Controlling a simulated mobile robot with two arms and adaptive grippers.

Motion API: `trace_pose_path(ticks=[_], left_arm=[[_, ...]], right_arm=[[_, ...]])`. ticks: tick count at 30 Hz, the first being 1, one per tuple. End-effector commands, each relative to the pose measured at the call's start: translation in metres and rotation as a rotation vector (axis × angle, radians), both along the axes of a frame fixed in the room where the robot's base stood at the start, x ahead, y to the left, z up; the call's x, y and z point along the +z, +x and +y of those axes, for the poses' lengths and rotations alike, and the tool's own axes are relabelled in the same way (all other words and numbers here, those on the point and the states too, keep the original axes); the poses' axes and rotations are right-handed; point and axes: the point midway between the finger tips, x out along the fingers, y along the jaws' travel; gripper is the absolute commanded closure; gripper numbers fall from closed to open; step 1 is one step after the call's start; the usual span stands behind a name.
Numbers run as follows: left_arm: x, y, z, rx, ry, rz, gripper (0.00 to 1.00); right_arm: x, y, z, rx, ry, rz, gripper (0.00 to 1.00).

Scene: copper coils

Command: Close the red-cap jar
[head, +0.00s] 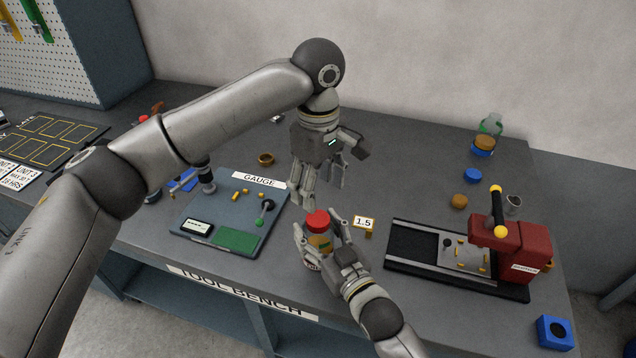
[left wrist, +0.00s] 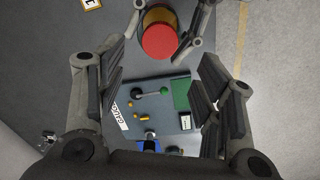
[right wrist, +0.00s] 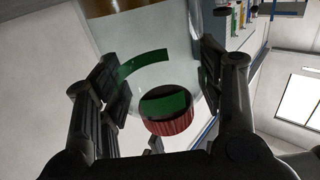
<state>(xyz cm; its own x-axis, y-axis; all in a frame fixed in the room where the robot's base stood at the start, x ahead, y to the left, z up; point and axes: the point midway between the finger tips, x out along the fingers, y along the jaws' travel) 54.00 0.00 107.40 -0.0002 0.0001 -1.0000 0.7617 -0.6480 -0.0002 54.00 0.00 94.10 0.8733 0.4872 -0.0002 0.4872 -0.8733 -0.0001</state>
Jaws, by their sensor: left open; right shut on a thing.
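The jar (head: 320,243), with amber contents and a green label, stands upright at the bench's front edge. Its red cap (head: 317,220) sits on top; how tight it is cannot be told. My right gripper (head: 317,236) is shut around the jar's body from the front. In the right wrist view the clear jar (right wrist: 150,45) is between the fingers, with the ridged red cap (right wrist: 170,126) below. My left gripper (head: 318,188) is open and empty, just above and behind the cap.
A blue gauge board (head: 187,228) lies left of the jar. A 1.5 tag (head: 364,222) stands close on the right. A red press (head: 515,249) on a black base is further right. Round lids and a green-tinted jar (head: 490,125) are at the back right.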

Motion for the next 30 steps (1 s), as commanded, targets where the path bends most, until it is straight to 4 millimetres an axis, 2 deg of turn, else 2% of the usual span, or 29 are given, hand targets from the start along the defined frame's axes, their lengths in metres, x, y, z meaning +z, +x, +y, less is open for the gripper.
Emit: trace_pose_path(ticks=[5, 18, 23, 30], left_arm=[[-0.009, 0.000, 0.000, -0.001, 0.000, 0.000, 0.39], [-0.071, 0.000, 0.000, -0.001, 0.001, 0.001, 0.39], [-0.079, 0.000, 0.000, -0.001, -0.001, -0.001, 0.39], [-0.081, 0.000, 0.000, -0.001, -0.001, -0.001, 0.39]], right_arm=[[0.000, 0.000, 0.000, 0.000, 0.000, 0.000, 1.00], [0.000, 0.000, 0.000, 0.000, 0.000, 0.000, 1.00], [0.000, 0.000, 0.000, 0.000, 0.000, 0.000, 1.00], [0.000, 0.000, 0.000, 0.000, 0.000, 0.000, 1.00]])
